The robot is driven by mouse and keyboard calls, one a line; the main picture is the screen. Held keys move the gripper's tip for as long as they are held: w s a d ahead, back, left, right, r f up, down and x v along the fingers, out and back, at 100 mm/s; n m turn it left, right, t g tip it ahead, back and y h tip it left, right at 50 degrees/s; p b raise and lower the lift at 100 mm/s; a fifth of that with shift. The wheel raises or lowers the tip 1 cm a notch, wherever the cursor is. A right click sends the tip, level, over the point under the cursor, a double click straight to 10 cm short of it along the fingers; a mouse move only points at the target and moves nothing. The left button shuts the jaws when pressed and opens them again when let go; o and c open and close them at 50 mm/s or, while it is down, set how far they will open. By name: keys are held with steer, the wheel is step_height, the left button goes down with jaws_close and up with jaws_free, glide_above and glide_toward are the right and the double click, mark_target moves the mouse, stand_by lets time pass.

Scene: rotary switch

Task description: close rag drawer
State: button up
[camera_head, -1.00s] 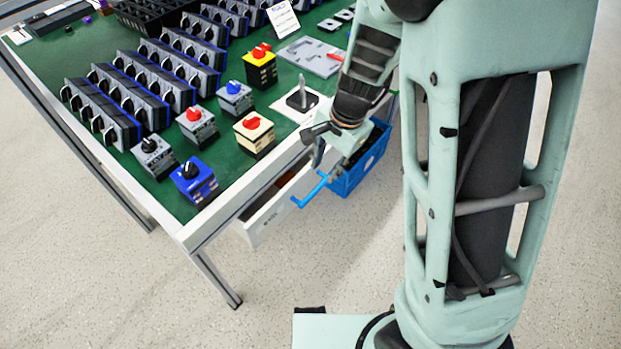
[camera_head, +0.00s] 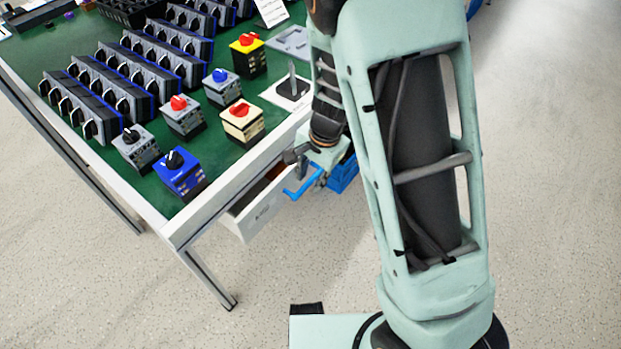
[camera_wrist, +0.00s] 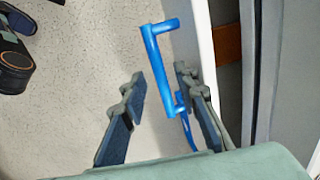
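The drawer (camera_head: 252,217) under the table edge is pulled partly open, with its white front out past the table. Its blue handle (camera_head: 303,187) sticks out from the front. In the wrist view the handle (camera_wrist: 161,66) stands beside the white drawer front (camera_wrist: 201,55). My gripper (camera_wrist: 160,75) is open, with one finger on each side of the handle; the right finger is close to the drawer front. Whether a finger touches the handle I cannot tell. In the head view my gripper (camera_head: 299,166) is at the handle, partly hidden by my arm.
The green table (camera_head: 98,160) carries rows of switch blocks and single rotary switches, such as a blue one (camera_head: 182,176) near the corner. A blue crate (camera_head: 344,174) is behind my gripper, mostly hidden. The floor in front is clear.

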mark_target(297, 167)
jaws_close()
stand_by(0.3)
steer(key=shift+w+a+r+p, duration=0.1)
steer(key=shift+w+a+p, duration=0.35)
steer(key=shift+w+a, duration=0.35)
steer(key=shift+w+a+p, duration=0.45)
steer(key=shift+w+a, duration=0.1)
steer(key=shift+a, duration=0.35)
jaws_free()
steer(key=shift+a, duration=0.1)
